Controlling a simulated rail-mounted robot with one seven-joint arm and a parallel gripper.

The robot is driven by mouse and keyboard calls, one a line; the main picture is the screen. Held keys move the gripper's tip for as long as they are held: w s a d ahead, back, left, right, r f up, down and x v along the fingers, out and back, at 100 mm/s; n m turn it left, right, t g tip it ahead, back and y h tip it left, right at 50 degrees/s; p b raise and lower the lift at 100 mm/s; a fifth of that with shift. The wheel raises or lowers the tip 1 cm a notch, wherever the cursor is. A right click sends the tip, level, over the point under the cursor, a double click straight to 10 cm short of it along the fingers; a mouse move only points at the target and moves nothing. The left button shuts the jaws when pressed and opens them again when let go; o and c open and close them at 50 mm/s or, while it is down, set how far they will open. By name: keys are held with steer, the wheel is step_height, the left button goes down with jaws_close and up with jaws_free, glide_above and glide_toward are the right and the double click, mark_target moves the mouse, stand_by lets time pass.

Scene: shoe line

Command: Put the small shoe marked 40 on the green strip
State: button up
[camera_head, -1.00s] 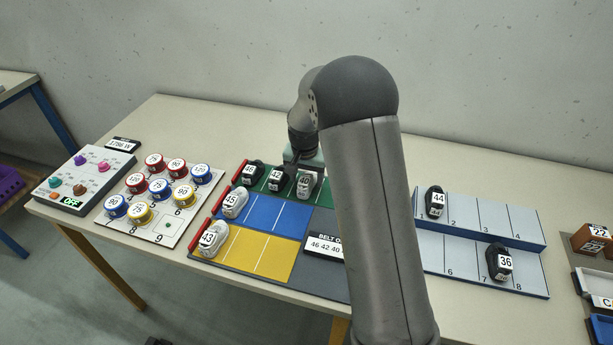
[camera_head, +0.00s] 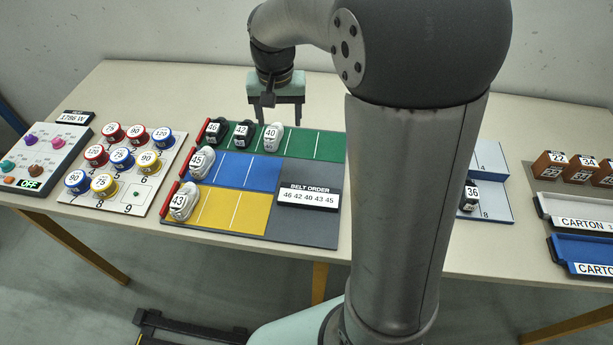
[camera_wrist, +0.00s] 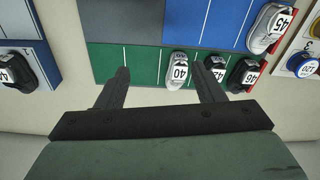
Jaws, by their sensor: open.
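The small shoe marked 40 (camera_head: 272,138) is grey-white and stands on the green strip (camera_head: 330,146), right of the dark shoes marked 42 (camera_head: 243,134) and 46 (camera_head: 216,131). In the wrist view the shoe marked 40 (camera_wrist: 178,70) is between and beyond my fingers, near the right one, and apart from them. My gripper (camera_head: 275,100) is open and empty, raised behind the strip. It also shows in the wrist view (camera_wrist: 162,82), with both fingers spread.
Shoe 45 (camera_head: 201,161) stands on the blue strip (camera_head: 232,171) and shoe 43 (camera_head: 184,202) on the yellow strip (camera_head: 250,212). A belt order sign (camera_head: 309,196) reads 46 42 40 43 45. A rack with shoe 36 (camera_head: 469,196) stands right.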

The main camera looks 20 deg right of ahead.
steer(key=s+f+n, duration=0.3)
steer(key=s+n, duration=0.1)
steer(key=s, duration=1.8)
steer(key=shift+s+g, duration=0.3)
steer(key=shift+s, duration=0.05)
